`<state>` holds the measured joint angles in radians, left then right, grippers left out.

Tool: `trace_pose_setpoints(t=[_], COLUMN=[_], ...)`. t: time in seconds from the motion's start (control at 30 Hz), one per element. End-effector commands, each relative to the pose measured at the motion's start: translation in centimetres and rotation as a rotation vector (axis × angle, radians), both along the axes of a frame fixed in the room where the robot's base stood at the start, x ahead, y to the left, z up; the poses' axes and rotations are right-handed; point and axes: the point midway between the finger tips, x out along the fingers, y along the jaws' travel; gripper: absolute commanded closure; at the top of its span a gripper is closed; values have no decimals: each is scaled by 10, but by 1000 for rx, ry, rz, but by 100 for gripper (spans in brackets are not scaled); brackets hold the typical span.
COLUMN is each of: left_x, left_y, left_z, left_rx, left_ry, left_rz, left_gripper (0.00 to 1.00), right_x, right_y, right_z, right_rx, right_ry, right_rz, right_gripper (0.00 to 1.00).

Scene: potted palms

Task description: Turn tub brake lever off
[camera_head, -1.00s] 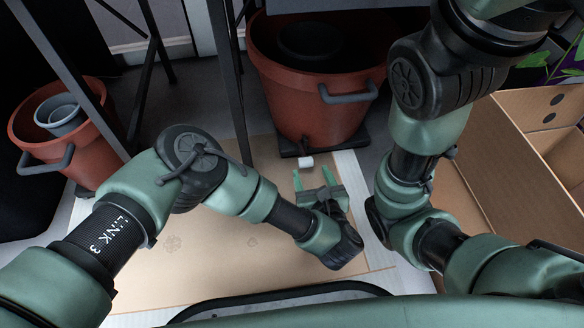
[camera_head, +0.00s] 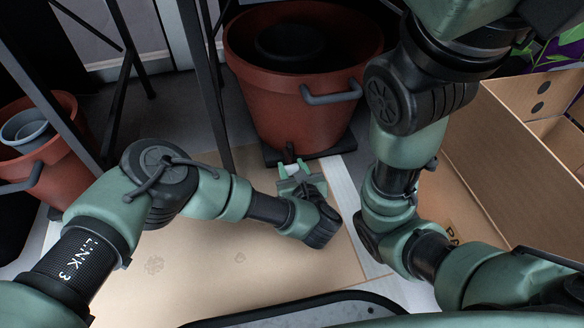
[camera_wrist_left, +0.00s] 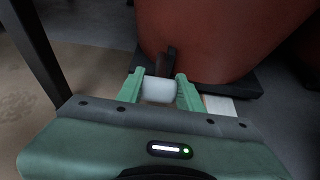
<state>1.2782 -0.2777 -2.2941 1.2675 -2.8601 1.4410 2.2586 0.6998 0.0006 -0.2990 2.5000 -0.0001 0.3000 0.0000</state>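The large terracotta tub (camera_head: 300,105) stands on a dark base (camera_head: 335,147) at the upper middle of the head view. A short dark brake lever (camera_wrist_left: 168,62) sticks out low at its front, with a pale block-shaped tip (camera_wrist_left: 158,89). In the head view the lever (camera_head: 290,150) is partly hidden by my left gripper (camera_head: 292,168). In the left wrist view my left gripper (camera_wrist_left: 160,88) has its green fingers on either side of the pale tip. The fingers look open, with little room beside the tip; contact is unclear. My right gripper is out of view.
A smaller terracotta pot (camera_head: 45,155) with a grey pot inside stands at the left. Dark metal stand legs (camera_head: 205,85) rise left of the tub. An open cardboard box (camera_head: 510,150) is at the right. Flat cardboard (camera_head: 215,270) covers the floor in front.

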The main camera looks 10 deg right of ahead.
Motion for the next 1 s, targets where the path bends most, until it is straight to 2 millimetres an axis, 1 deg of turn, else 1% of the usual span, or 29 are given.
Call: trace_pose_setpoints(t=[0.03, 0.07, 0.1, 1.0], left_x=[0, 0, 0, -1], left_y=[0, 0, 0, 0], left_z=[0, 0, 0, -1], left_rx=[0, 0, 0, 1], left_ry=[0, 0, 0, 2], left_rz=[0, 0, 0, 0], left_gripper=[89, 98, 100, 100], right_x=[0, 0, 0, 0], right_y=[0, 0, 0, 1], right_z=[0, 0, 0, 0], right_rx=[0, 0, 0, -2], right_ry=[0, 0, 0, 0], right_rz=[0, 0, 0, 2], right_gripper=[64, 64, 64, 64])
